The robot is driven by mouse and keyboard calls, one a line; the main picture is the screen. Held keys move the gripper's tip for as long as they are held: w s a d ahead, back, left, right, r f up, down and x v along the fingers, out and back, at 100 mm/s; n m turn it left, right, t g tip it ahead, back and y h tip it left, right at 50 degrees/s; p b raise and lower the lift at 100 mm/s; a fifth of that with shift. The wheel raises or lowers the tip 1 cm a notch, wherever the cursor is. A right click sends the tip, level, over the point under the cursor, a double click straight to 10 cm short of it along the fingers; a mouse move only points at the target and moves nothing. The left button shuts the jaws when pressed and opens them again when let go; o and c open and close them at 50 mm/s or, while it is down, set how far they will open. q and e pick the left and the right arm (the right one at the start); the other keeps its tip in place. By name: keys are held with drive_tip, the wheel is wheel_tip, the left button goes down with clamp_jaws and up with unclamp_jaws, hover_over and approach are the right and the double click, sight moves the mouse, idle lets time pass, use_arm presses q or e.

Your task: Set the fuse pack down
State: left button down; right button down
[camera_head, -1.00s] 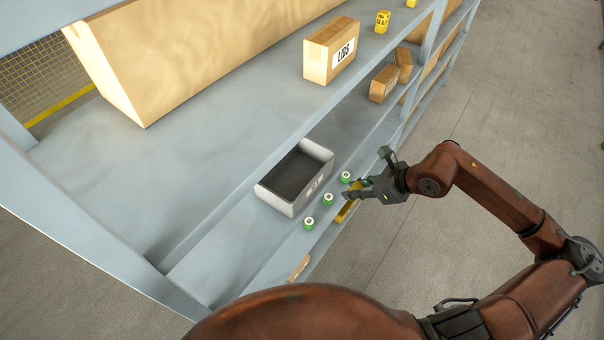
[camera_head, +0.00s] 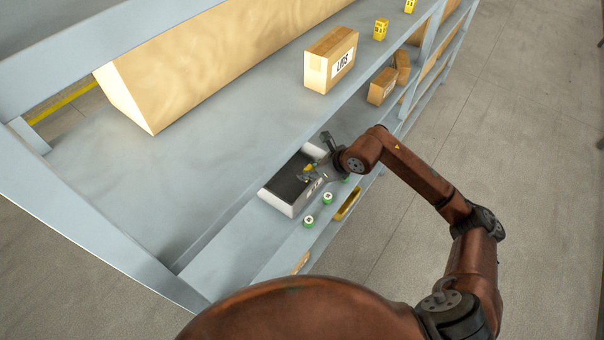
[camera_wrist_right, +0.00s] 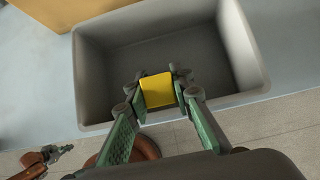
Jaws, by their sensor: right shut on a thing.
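The fuse pack is a small yellow block, seen in the right wrist view (camera_wrist_right: 157,90) between the fingertips of my right gripper (camera_wrist_right: 158,92). My right gripper is shut on it, over the grey bin (camera_wrist_right: 90,100). In the head view, the gripper (camera_head: 308,173) and the pack's yellow edge show over the open bin (camera_head: 283,203), whose right part the gripper hides. The bin's visible floor looks empty. The gap between pack and bin floor is hard to judge. A small, distant arm with a dark gripper (camera_wrist_right: 58,152), perhaps my left, shows at the wrist view's lower left.
A yellow tray (camera_head: 347,204) sits lower down. A LIDS box (camera_head: 322,72) and yellow packs (camera_head: 380,30) stand on the upper shelf. Its edge runs close behind the bin.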

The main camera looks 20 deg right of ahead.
drive_tip(key=shift+w+a+f+p, duration=0.15)
drive_tip(key=shift+f+p, duration=0.05)
drive_tip(key=shift+f, duration=0.5)
drive_tip(key=shift+w+a+f+p, duration=0.1)
drive_tip(key=shift+w+f+p, duration=0.05)
drive_tip(key=shift+f, duration=0.5)
drive_tip(key=shift+w+a+p, duration=0.2)
drive_tip(key=shift+w+p, duration=0.05)
drive_tip(key=shift+p, duration=0.1)
drive_tip(key=shift+w+r+g+h+p, duration=0.1)
drive_tip(key=shift+r+g+h+p, duration=0.15)
drive_tip(key=shift+h+p, duration=0.2)
drive_tip(key=shift+w+a+f+g+h+p, duration=0.1)
drive_tip(key=shift+w+a+g+h+p, duration=0.2)
drive_tip(key=shift+g+h+p, duration=0.55)
drive_tip(key=shift+s+f+p, duration=0.15)
drive_tip(key=shift+f+p, duration=0.2)
drive_tip(key=shift+f, duration=0.15)
drive_tip(key=shift+d+f, duration=0.15)
drive_tip(key=shift+f, duration=0.4)
drive_tip(key=shift+f+b, duration=0.55)
drive_tip(key=shift+f, duration=0.05)
